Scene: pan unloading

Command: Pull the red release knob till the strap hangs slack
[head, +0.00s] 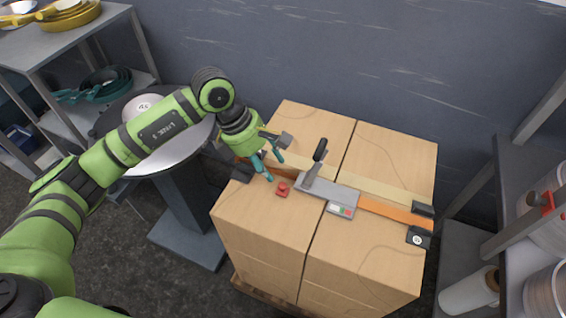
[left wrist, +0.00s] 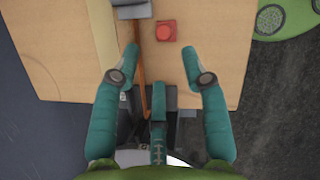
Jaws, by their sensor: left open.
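The red release knob (head: 282,188) sits on a small red base on top of the boxes, left of the grey buckle (head: 318,190) with its black lever. It also shows in the left wrist view (left wrist: 165,31), ahead of the fingertips. The orange strap (head: 395,212) lies flat and straight across the box tops from both sides of the buckle. It also shows in the left wrist view (left wrist: 141,85). My left gripper (head: 269,166) is open and empty, just behind and left of the knob, apart from it. My right gripper is not in view.
A round grey table (head: 180,150) is at left.

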